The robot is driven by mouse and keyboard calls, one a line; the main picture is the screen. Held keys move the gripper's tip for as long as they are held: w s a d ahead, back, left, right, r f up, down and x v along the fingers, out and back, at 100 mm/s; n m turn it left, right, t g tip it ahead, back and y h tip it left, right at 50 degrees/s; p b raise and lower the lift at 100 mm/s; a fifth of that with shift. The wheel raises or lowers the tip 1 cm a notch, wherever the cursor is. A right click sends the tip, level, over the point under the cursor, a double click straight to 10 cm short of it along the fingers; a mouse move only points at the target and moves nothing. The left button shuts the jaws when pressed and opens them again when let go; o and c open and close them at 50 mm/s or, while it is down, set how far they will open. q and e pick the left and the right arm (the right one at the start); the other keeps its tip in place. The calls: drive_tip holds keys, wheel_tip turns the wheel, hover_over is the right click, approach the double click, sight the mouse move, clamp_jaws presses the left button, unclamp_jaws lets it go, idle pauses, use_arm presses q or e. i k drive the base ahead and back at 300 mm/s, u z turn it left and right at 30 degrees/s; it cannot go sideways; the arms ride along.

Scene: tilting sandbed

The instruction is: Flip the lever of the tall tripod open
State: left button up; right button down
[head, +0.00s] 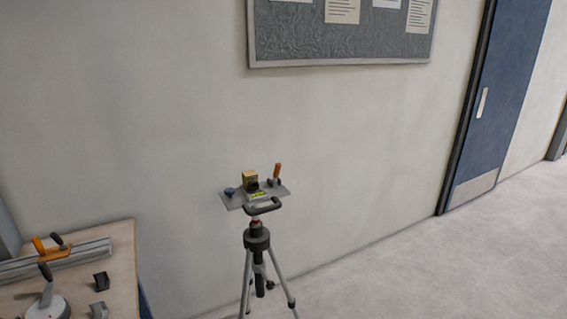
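The tall tripod (257,240) stands upright on the floor near the middle, in front of the wall; its feet are cut off by the lower edge. A grey plate (236,200) lies on its top. An upright orange lever (278,170) with a dark base is at the plate's right end. A dark handle (264,207) shows at the plate's front edge. Neither of my grippers is in view.
A wooden table (118,255) at lower left carries a grey rail with an orange lever (38,245), a white round base with a dark-tipped handle (45,300) and small dark blocks. A blue door (503,100) is at right. The floor right of the tripod is clear.

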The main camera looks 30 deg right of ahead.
sight(275, 172)
drive_tip(key=z, duration=0.5)
drive_tip(key=i, duration=1.15)
drive_tip(key=u, duration=0.15)
